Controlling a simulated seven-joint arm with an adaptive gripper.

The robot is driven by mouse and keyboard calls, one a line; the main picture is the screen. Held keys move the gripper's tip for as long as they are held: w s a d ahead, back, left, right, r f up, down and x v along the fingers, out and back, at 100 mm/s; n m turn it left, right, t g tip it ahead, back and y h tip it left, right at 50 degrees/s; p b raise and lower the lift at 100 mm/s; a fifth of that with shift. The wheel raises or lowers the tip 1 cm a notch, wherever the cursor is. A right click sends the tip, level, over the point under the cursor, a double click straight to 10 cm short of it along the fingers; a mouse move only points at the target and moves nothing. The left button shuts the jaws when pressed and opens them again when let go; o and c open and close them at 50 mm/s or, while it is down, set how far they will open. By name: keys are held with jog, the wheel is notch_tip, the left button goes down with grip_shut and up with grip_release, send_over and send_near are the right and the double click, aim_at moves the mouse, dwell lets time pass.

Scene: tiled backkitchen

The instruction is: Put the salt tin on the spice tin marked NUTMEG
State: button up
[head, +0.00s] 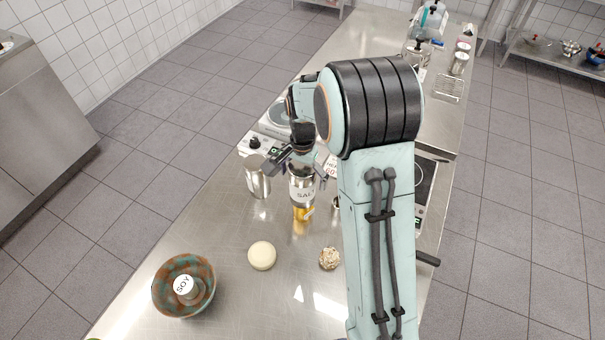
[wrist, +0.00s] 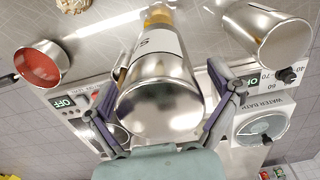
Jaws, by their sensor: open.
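The salt tin (head: 302,188), silver with a white label reading "SAL", stands upright in the head view. It fills the middle of the wrist view (wrist: 158,100), its shiny end toward the camera. A yellow-orange object (head: 303,214) shows directly under it, mostly hidden, and also beyond it in the wrist view (wrist: 160,16). I cannot read NUTMEG on it or tell whether the two touch. My gripper (head: 299,165) is open, with a finger on either side of the salt tin.
Another silver tin (head: 257,178) stands close left of the salt tin. A cream ball (head: 262,255), a speckled ball (head: 329,258) and a brown-green bowl (head: 160,297) holding a SOY-labelled item (head: 184,287) are nearer. A water bath (wrist: 262,128) and a red-filled pan (wrist: 40,66) are nearby.

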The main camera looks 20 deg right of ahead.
notch_tip(320, 180, up, 12)
jog(key=shift+r, duration=0.1)
jog(key=shift+s+a+r, duration=0.1)
jog(key=shift+s+r, duration=0.1)
jog(key=s+a+n, duration=0.2)
jog(key=s+n, duration=0.1)
jog(key=s, duration=0.5)
jog(key=s+a+n, duration=0.2)
jog(key=s+n, duration=0.1)
jog(key=s, duration=0.6)
jog(key=s+a+f+n, duration=0.1)
jog(key=s+n, duration=0.3)
jog(key=s, duration=0.4)
jog(key=shift+s+a+y, duration=0.15)
jog(key=shift+a+y, duration=0.25)
jog(key=shift+a, duration=0.15)
jog(key=shift+f, duration=0.1)
